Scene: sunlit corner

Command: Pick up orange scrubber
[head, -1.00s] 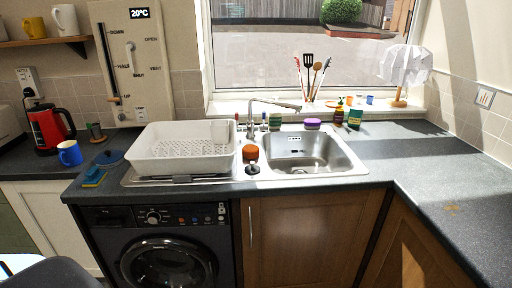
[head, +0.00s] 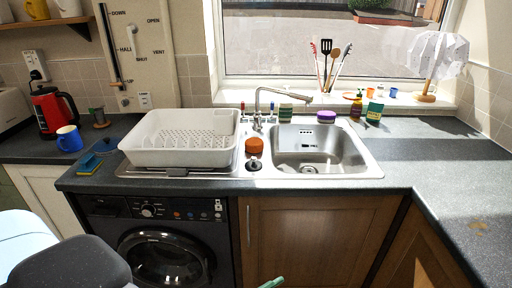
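The orange scrubber (head: 254,146) is a small rounded orange thing on the narrow strip of sink ledge between the white dish rack and the sink bowl. A small dark round item (head: 254,164) is just in front of it. Neither of my grippers can be made out. Pale and dark parts of my own body fill the lower left corner. A thin green tip shows at the bottom edge, and I cannot tell what it is.
The white dish rack (head: 181,153) stands left of the scrubber, and the sink (head: 320,165) lies to the right. The tap (head: 256,105) rises behind. A purple-topped item (head: 326,117) and bottles stand behind the sink. The right worktop (head: 455,185) is clear.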

